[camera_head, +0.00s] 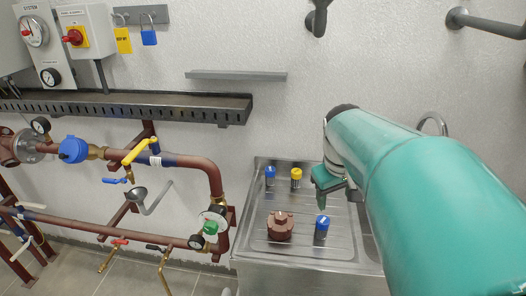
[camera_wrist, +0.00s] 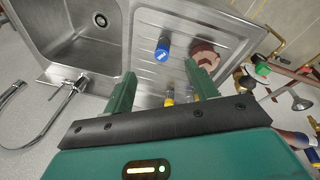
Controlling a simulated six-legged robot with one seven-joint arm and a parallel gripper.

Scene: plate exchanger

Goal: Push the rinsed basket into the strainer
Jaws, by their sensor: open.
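My gripper (camera_head: 332,188) hangs over the right part of the steel drainboard. In the wrist view my gripper (camera_wrist: 160,88) is open, its two green fingers wide apart with nothing held. Several small capped cylinders stand on the board: a blue-capped one (camera_head: 270,176) and a yellow-capped one (camera_head: 296,178) at the back, and a blue-capped one (camera_head: 321,228) at the front right. A brown-red cap-like part (camera_head: 280,226) sits left of the front one. I cannot tell which cylinder, if any, is the basket. The strainer is not clearly recognizable among the pipework (camera_head: 195,163).
The drainboard (camera_head: 258,245) adjoins a sink basin (camera_wrist: 62,28) with a tap (camera_wrist: 68,92). Red-brown pipes with gauges and a green-handled part (camera_head: 210,228) stand left of it. A slotted tray (camera_head: 130,105) and a narrow shelf (camera_head: 235,75) are on the wall.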

